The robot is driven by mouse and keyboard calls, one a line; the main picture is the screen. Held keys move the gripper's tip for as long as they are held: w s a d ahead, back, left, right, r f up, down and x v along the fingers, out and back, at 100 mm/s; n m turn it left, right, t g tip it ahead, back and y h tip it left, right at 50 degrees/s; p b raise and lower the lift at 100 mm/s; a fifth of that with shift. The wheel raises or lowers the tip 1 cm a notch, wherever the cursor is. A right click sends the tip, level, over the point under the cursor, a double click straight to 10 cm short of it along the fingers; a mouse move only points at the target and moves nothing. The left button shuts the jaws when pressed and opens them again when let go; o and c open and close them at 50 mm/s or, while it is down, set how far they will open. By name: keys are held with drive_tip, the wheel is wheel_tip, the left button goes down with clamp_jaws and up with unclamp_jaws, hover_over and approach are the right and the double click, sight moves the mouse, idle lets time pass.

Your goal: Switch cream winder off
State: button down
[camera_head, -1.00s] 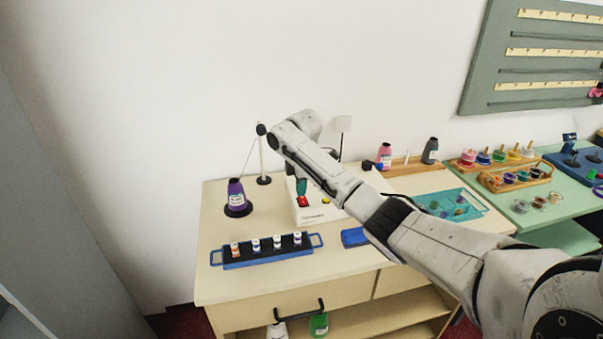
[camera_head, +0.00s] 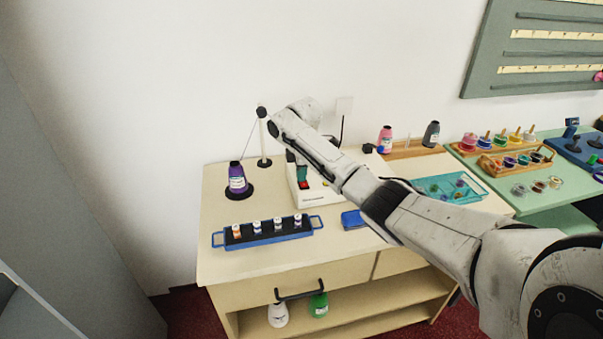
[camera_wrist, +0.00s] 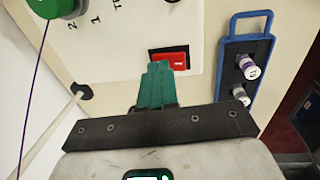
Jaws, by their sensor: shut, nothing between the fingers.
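The cream winder (camera_head: 312,197) is a cream box at the back middle of the counter, partly hidden behind my arm. Its red rocker switch (camera_head: 304,185) also shows in the wrist view (camera_wrist: 172,60), set in a dark frame on the cream face (camera_wrist: 130,40). My gripper (camera_head: 303,171) points down at the switch, its teal fingers shut and empty. In the wrist view the fingertips (camera_wrist: 158,68) overlap the switch's left edge; I cannot tell whether they touch it. Printed numbers and a round green part (camera_wrist: 50,6) with purple thread are at upper left.
A purple thread cone (camera_head: 237,178) stands left of the winder, by a thin post (camera_head: 264,140). A blue-handled tray (camera_head: 270,239) with several small spools lies in front. A blue block (camera_head: 352,219) and teal tray (camera_head: 470,193) are to the right.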

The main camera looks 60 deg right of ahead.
drive_tip(key=shift+s+a+f+p, duration=0.2)
drive_tip(key=shift+a+p, duration=0.05)
drive_tip(key=shift+p, duration=0.1)
drive_tip(key=shift+s+a+p, duration=0.4)
drive_tip(key=shift+a+p, duration=0.05)
drive_tip(key=shift+p, duration=0.35)
